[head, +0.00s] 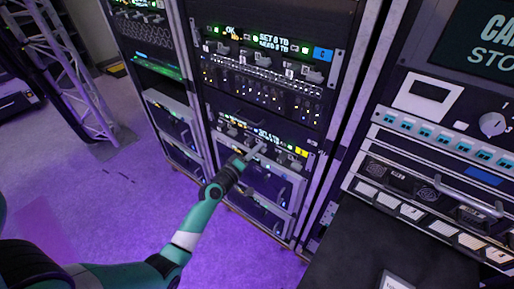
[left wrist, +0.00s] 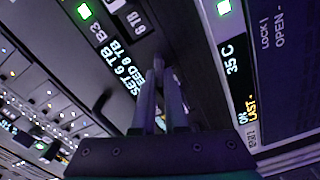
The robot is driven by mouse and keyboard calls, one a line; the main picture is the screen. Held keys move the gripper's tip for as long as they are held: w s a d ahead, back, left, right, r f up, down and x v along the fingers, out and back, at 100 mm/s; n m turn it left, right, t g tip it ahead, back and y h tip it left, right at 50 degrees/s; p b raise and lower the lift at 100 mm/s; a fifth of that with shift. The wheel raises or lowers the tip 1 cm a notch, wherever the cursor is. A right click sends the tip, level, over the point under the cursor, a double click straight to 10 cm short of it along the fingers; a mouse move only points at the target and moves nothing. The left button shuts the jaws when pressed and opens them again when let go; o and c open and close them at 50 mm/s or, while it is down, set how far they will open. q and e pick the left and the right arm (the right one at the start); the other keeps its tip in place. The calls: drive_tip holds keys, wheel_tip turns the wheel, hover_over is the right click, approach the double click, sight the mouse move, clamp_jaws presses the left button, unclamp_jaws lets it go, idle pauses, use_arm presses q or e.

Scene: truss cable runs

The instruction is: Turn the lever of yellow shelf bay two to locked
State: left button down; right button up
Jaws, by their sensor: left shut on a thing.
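The yellow shelf (head: 300,152) is the lower unit in the middle rack, marked by a yellow tag at its right end. It carries a row of bays with small grey levers and lit text. My left gripper (head: 257,150) reaches its front near the middle. In the left wrist view its fingers (left wrist: 164,82) are close together, shut on what looks like a bay lever. The lever is mostly hidden between the fingers, so its angle and bay number cannot be told. A display (left wrist: 122,55) beside the fingers reads SET 6 TB, NEED 8 TB. My right gripper is not in view.
A blue-tagged shelf (head: 322,54) with similar levers sits above in the same rack. Rack posts (head: 338,115) stand close on the right. A console with a knob (head: 492,124) and handles is farther right. The floor (head: 110,215) at left is clear.

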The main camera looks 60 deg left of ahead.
use_arm(q)
drive_tip(key=shift+f+n+p, duration=0.15)
drive_tip(key=shift+n+p, duration=0.05)
drive_tip(key=shift+n, duration=0.95)
drive_tip(key=shift+f+n+p, duration=0.1)
drive_tip(key=shift+n+p, duration=0.05)
drive_tip(key=shift+n, duration=1)
drive_tip(key=c, duration=1)
unclamp_jaws()
drive_tip(key=shift+o, duration=0.2)
drive_tip(key=shift+s, duration=0.1)
drive_tip(key=p+v, duration=0.1)
drive_tip(key=v, duration=1)
drive_tip(key=shift+s, duration=0.2)
